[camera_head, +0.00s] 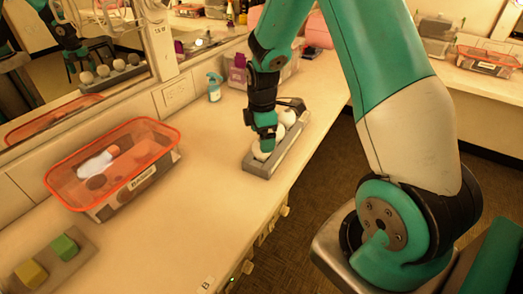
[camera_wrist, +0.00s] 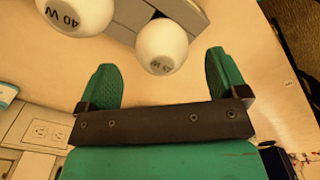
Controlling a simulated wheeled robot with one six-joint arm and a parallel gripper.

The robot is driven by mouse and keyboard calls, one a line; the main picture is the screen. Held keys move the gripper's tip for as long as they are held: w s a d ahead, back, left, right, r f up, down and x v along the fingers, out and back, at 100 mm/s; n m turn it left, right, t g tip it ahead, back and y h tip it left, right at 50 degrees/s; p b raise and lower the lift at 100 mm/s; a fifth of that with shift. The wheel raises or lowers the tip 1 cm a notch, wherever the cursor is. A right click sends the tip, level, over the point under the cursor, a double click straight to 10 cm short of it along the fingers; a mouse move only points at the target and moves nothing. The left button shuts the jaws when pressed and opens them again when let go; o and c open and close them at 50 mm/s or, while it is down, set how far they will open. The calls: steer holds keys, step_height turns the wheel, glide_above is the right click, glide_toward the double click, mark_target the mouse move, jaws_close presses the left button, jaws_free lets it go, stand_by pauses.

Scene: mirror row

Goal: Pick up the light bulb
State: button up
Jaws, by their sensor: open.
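White round light bulbs stand in a row in a long grey holder (camera_head: 292,146) on the counter. One bulb (camera_head: 287,117) shows plainly in the head view; others are partly hidden by my gripper (camera_head: 264,140). In the wrist view my gripper (camera_wrist: 161,62) is open, with a green finger on each side of a white bulb (camera_wrist: 162,44). Both fingers appear clear of this bulb. Its printed wattage is too small to read surely.
A red-rimmed clear bin (camera_head: 165,133) with a label stands left on the counter. A spray bottle (camera_head: 214,88) is near the wall. A yellow block (camera_head: 31,273) and green block (camera_head: 64,247) sit front left. The mirror (camera_head: 60,85) repeats the bulb row. Mid-counter is clear.

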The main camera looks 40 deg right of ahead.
step_height(320, 180, down, 4)
steer(key=shift+s+f, duration=0.1)
steer(key=shift+f, duration=0.15)
steer(key=c, duration=0.9)
steer(key=shift+r, duration=0.1)
